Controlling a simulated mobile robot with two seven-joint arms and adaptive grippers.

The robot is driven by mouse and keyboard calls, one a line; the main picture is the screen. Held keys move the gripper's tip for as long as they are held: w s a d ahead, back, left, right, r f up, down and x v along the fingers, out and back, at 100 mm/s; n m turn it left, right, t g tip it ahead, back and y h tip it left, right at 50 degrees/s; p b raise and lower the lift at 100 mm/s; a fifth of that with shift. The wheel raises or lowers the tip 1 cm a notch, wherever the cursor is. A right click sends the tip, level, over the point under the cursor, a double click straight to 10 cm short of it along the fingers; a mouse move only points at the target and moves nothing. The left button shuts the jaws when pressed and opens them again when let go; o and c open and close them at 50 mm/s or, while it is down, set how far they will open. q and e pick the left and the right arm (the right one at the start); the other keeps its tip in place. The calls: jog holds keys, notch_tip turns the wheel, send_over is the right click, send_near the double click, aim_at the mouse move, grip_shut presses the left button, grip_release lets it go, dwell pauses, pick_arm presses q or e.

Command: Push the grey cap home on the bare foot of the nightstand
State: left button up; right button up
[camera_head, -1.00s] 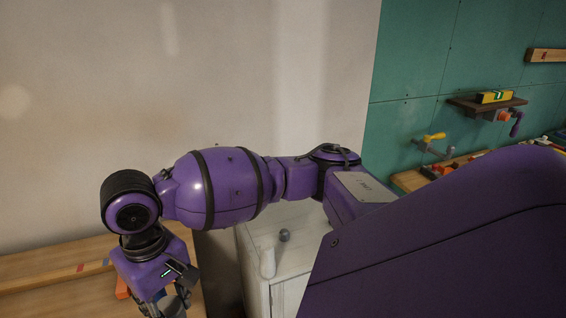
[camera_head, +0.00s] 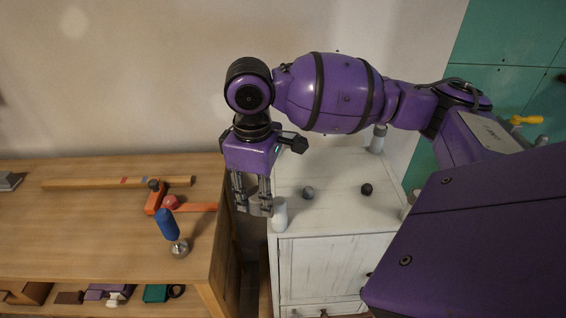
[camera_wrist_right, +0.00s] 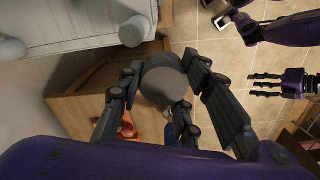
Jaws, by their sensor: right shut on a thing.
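My right gripper (camera_head: 254,206) is shut on the grey cap (camera_head: 260,209), a short grey cylinder that also shows between the fingers in the right wrist view (camera_wrist_right: 163,80). The nightstand (camera_head: 340,212) is white, with its feet pointing up. Its near-left foot (camera_head: 280,215) is pale and bare, just right of the held cap. In the head view the cap appears close beside this foot; I cannot tell whether they touch. In the wrist view the foot (camera_wrist_right: 133,32) stands apart from the cap. My left gripper (camera_wrist_right: 266,85) shows small at the wrist view's right, fingers apart.
A grey knob (camera_head: 308,192) and a dark knob (camera_head: 367,189) are on the nightstand's upper face. The back foot (camera_head: 377,140) has a darker top. A wooden bench (camera_head: 100,225) to the left bears an orange clamp (camera_head: 155,198) and a blue-handled tool (camera_head: 168,225).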

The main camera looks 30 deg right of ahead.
jog(key=d+r+n, duration=0.1)
jog(key=n, duration=0.1)
jog(key=d+r+n, duration=0.1)
jog(key=n, duration=0.2)
jog(key=w+d+r+n, duration=0.1)
jog(key=d+n, duration=0.1)
jog(key=shift+d+r+n+p, duration=0.1)
jog(key=shift+r+n+p, duration=0.05)
jog(key=shift+n+p, duration=0.2)
pick_arm(q)
jog(key=shift+w+d+r, duration=0.25)
jog(key=shift+w+r, duration=0.1)
jog(key=shift+w, duration=0.05)
pick_arm(e)
jog(key=shift+w+d+r+n, duration=0.1)
jog(key=shift+d+r+n, duration=0.15)
jog(key=shift+n, duration=0.3)
jog(key=shift+w+d+r+n, duration=0.1)
jog(key=shift+d+n, duration=0.25)
jog(key=shift+n, duration=0.15)
pick_arm(q)
jog(key=shift+w, duration=0.1)
